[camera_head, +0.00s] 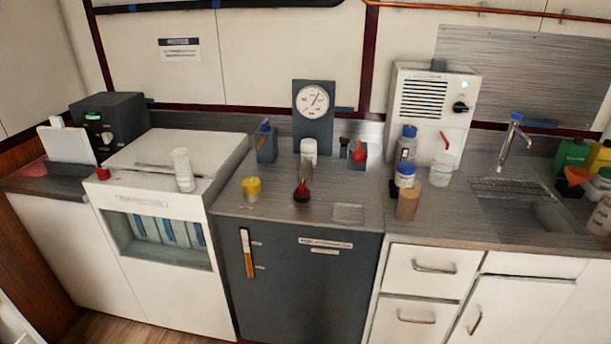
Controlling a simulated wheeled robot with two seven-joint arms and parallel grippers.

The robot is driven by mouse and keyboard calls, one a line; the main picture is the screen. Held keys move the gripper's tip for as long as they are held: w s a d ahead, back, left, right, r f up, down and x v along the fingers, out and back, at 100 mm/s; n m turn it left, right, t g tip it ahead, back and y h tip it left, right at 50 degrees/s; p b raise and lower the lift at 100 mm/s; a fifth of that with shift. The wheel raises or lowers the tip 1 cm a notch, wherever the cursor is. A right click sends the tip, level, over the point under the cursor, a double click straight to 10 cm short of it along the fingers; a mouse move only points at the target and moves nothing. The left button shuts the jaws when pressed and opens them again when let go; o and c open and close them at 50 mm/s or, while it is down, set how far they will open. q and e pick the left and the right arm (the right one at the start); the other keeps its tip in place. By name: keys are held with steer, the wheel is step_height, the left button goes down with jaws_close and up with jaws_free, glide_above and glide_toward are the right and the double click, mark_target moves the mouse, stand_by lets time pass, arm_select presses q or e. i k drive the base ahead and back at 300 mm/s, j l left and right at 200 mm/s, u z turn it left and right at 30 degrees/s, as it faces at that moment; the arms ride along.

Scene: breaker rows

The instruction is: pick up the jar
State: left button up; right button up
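Several jar-like containers stand on the counter; I cannot tell which one is the jar. A pale, whitish jar-like container (441,170) stands upright in front of the white box unit. A tan container (408,203) stands near the counter's front edge, just in front of a white bottle with a blue cap (405,175). A small yellow-topped container (251,188) stands on the dark cabinet's top at left. A pale cylinder (183,169) stands on the white machine. Neither of my grippers is in view.
A red-based dark-necked item (302,191) stands mid-counter, before a gauge panel (313,115). A sink with a tap (515,140) is at right, with green and yellow bottles (573,155) beyond. Bare counter (450,225) lies right of the tan container.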

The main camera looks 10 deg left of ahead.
mark_target(305, 173)
steer(key=i+l+z, duration=0.2)
steer(key=z, duration=0.3)
steer(key=i+z, duration=0.25)
steer(key=z, duration=0.25)
